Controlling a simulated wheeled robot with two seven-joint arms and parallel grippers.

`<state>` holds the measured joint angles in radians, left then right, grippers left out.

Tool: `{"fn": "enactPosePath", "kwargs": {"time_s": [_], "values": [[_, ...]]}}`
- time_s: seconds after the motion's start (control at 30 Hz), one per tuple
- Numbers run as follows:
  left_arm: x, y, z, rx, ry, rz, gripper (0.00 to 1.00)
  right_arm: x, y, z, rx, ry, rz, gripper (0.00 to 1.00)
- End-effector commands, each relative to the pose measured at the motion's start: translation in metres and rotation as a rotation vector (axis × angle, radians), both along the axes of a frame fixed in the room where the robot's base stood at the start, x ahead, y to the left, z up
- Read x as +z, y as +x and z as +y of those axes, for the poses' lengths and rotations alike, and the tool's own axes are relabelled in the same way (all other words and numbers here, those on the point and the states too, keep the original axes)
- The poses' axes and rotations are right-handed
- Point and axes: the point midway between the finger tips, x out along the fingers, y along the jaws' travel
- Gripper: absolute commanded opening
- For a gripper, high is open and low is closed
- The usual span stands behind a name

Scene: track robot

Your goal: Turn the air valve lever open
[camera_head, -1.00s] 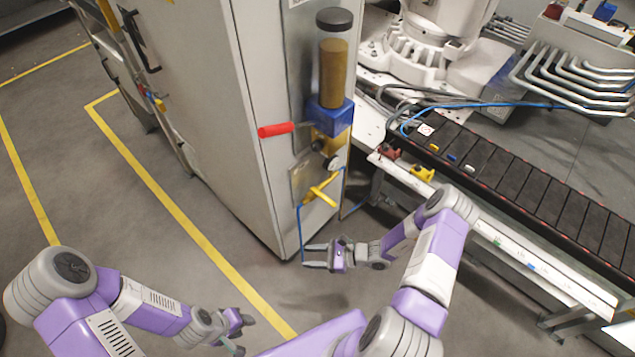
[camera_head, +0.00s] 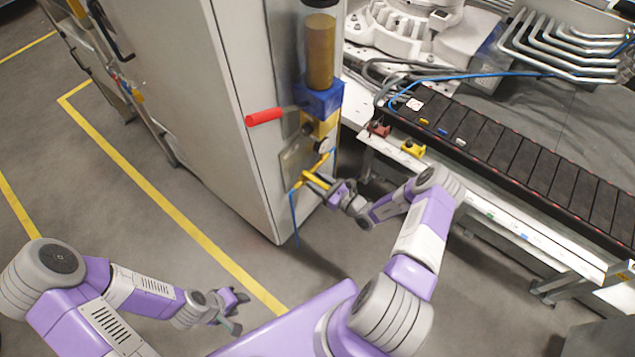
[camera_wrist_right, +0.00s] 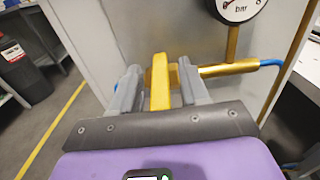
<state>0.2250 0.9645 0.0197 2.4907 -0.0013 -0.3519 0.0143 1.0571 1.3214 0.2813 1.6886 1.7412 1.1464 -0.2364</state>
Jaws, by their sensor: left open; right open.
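The yellow valve lever (camera_head: 314,181) is low on the cabinet's side plate, on a yellow pipe with blue hose. In the right wrist view the lever (camera_wrist_right: 160,82) points towards me, between the two grey fingers of my right gripper (camera_wrist_right: 159,78). The fingers are open, with a visible gap on the left side; contact on the right is hard to tell. In the head view my right gripper (camera_head: 323,188) is at the lever and partly covers it. My left gripper (camera_head: 238,309) is open and empty, low over the floor, far from the valve.
A red handle (camera_head: 264,117) sticks out left above the valve, beside a blue and yellow unit (camera_head: 319,102). A round gauge (camera_wrist_right: 238,6) is above the pipe. The grey cabinet (camera_head: 190,90) is left, the conveyor (camera_head: 510,150) right. Floor in front is clear.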

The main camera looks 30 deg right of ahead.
Motion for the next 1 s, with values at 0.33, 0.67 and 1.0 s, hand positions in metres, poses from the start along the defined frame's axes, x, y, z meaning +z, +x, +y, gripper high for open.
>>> {"fn": "enactPosePath", "kwargs": {"time_s": [0.33,0.67,1.0], "values": [[-0.0002,0.0001,0.0,0.0,0.0,0.0,0.43,0.0003,0.002,0.0009,0.0,0.0,0.001,0.35],[-0.0002,0.0001,0.0,0.0,0.0,0.0,0.43,0.0002,0.0017,0.0008,0.001,0.0,0.001,0.0],[0.003,0.0002,-0.0001,0.0,0.0,0.0,0.43,0.0007,0.0011,-0.0029,-0.022,0.001,0.001,0.0]]}}
